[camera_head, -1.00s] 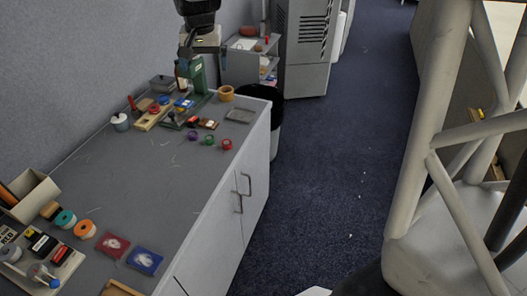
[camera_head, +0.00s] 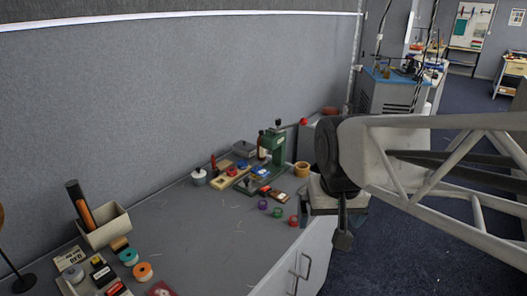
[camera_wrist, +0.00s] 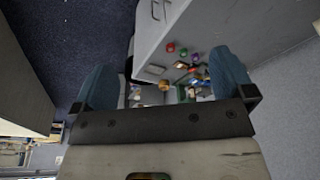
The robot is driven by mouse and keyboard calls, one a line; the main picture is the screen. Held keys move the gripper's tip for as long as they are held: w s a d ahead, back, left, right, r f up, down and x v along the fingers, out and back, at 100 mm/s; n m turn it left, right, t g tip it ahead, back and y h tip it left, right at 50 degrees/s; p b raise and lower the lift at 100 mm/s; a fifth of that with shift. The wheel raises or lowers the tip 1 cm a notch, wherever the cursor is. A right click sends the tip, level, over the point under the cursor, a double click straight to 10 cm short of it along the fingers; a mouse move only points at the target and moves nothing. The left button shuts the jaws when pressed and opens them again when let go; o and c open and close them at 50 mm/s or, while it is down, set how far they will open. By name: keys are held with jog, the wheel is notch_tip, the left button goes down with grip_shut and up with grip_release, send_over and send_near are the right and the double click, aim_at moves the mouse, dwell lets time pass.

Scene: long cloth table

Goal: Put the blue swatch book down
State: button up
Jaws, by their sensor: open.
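My gripper (camera_head: 342,238) hangs beyond the right edge of the grey table (camera_head: 205,235) in the head view, pointing down. In the wrist view my gripper (camera_wrist: 165,85) has its two blue-padded fingers wide apart with nothing held between them. Small blue flat items (camera_head: 260,171) lie by the green press (camera_head: 274,150) at the table's far end. I cannot tell whether one of them is the blue swatch book. The blue patterned square of the earlier head frame is out of view.
Green, purple and red rolls (camera_head: 277,212) and a tan ring (camera_head: 301,169) sit near the table's right edge. A holder box (camera_head: 105,225), tape rolls (camera_head: 129,257) and a red patterned square (camera_head: 160,290) are at the near left. The table's middle is mostly clear.

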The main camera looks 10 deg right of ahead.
jog(key=s+f, duration=0.2)
jog(key=s, duration=0.4)
jog(key=shift+s+f+n, duration=0.25)
jog(key=shift+f+n, duration=0.1)
jog(key=shift+n, duration=0.05)
